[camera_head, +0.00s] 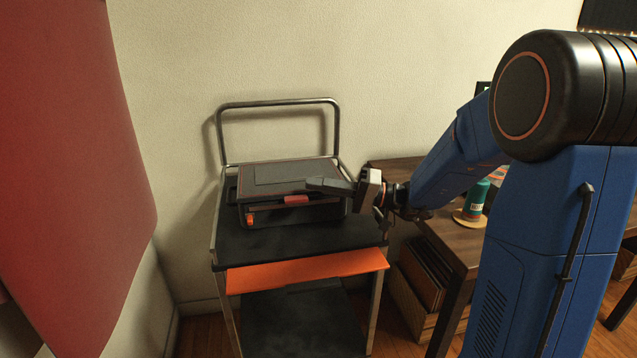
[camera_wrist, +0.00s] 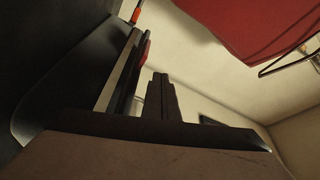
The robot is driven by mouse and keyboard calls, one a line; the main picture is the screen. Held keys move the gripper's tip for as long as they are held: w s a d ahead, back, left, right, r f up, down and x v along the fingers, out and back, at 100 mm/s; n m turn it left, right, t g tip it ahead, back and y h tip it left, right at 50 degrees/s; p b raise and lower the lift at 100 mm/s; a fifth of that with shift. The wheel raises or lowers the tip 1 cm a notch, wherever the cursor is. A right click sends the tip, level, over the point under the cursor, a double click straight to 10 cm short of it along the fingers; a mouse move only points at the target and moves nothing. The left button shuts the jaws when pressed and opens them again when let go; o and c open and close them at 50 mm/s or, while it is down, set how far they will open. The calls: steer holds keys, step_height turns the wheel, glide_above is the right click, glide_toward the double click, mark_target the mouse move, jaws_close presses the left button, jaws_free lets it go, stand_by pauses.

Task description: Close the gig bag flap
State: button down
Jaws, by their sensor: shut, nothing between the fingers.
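The gig bag (camera_head: 262,216) is a dark, box-like case on the top shelf of a black cart. Its flap (camera_head: 275,177), dark grey with a paler panel and thin orange trim, lies nearly flat over the top. Whether it is fully seated I cannot tell. A red tab (camera_head: 296,199) shows at its front edge. My gripper (camera_head: 312,184) is at the flap's right front part, low over it; contact is unclear. Its fingers are together and empty, also in the wrist view (camera_wrist: 162,78). There the case shows edge-on as dark and grey bands (camera_wrist: 121,68) left of the fingers.
The cart (camera_head: 228,246) has a metal push handle (camera_head: 278,102) behind the case and an orange panel (camera_head: 310,268) below the top shelf. A wooden desk (camera_head: 447,234) with a green bottle (camera_head: 476,198) stands right. A large red thing (camera_head: 70,170) fills the left.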

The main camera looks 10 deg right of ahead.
steer(key=shift+r, duration=0.1)
step_height(320, 180, up, 10)
steer(key=s+a+f+g+h, duration=0.15)
steer(key=s+f+h, duration=0.35)
steer(key=s, duration=0.5)
steer(key=s+a+f+g+h, duration=0.1)
steer(key=s+f+g+h, duration=0.2)
steer(key=s+f, duration=0.6)
steer(key=s+d+f+t+h, duration=0.1)
steer(key=s+d+f+h, duration=0.2)
steer(key=s+d+h, duration=0.2)
steer(key=s+d+f+t+h, duration=0.2)
steer(key=s+d+h, duration=0.3)
steer(key=d, duration=0.5)
steer(key=shift+s+f+m, duration=0.4)
steer(key=shift+s+f, duration=0.5)
steer(key=shift+s, duration=0.2)
